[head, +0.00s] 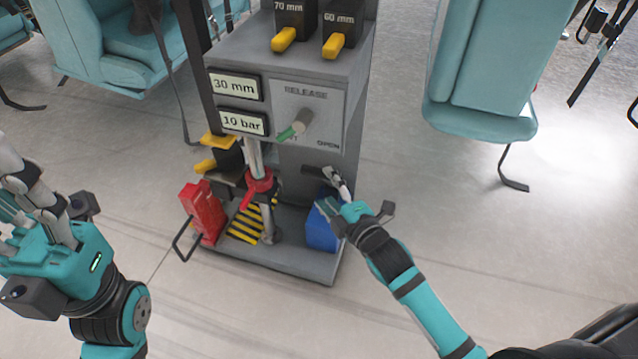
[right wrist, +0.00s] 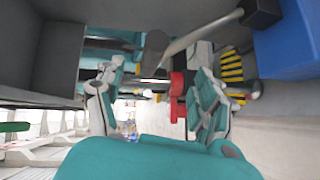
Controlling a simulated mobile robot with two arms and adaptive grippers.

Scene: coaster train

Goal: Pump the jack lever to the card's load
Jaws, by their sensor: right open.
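The jack (head: 267,210) is a grey post with a red collar, low in the grey cart. A grey metal bar with a black end, which looks like the jack lever (right wrist: 200,35), crosses ahead of the fingers in the right wrist view. My right gripper (head: 333,193) is open beside the cart's lower right, by the blue box; its fingers (right wrist: 160,68) are spread, and contact with the bar cannot be told. My left gripper (head: 20,215) is at the far left, away from the cart. No load card is readable.
A blue box (head: 322,232) and a red box (head: 203,210) with a black handle stand on the cart's base (head: 290,262). A release knob (head: 303,121) with a green handle is on the front panel. Blocks marked 70 mm (head: 289,18) and 60 mm (head: 339,25) sit on top. Teal seats flank the cart.

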